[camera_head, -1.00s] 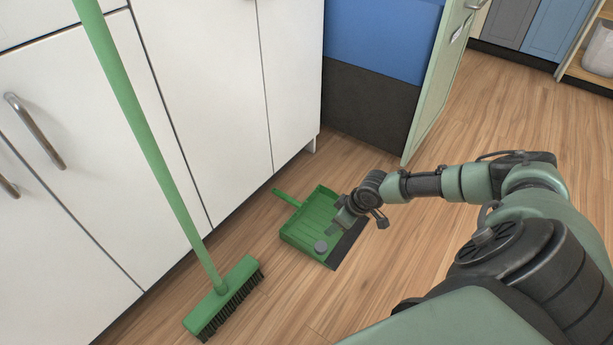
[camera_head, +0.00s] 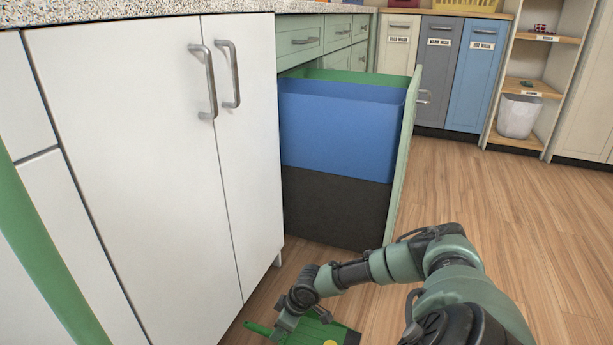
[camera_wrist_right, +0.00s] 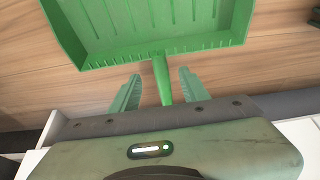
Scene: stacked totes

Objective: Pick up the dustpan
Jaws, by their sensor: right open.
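The green dustpan (camera_head: 318,331) lies on the wood floor at the bottom edge of the head view, partly cut off and partly behind my right arm. Its handle (camera_head: 257,328) points left toward the white cabinet. In the right wrist view the ribbed pan (camera_wrist_right: 150,25) fills the top, and its handle (camera_wrist_right: 162,82) runs down between my fingers. My right gripper (camera_wrist_right: 160,76) is open, one finger on each side of the handle, with visible gaps. Whether the handle is at finger depth is unclear. My left gripper is out of view.
A white cabinet (camera_head: 180,150) stands close on the left, with a green broom pole (camera_head: 45,260) before it. An open pull-out holds a blue bin (camera_head: 340,130) over a dark one (camera_head: 335,205); its green front panel (camera_head: 403,160) juts out. Floor (camera_head: 500,220) at right is clear.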

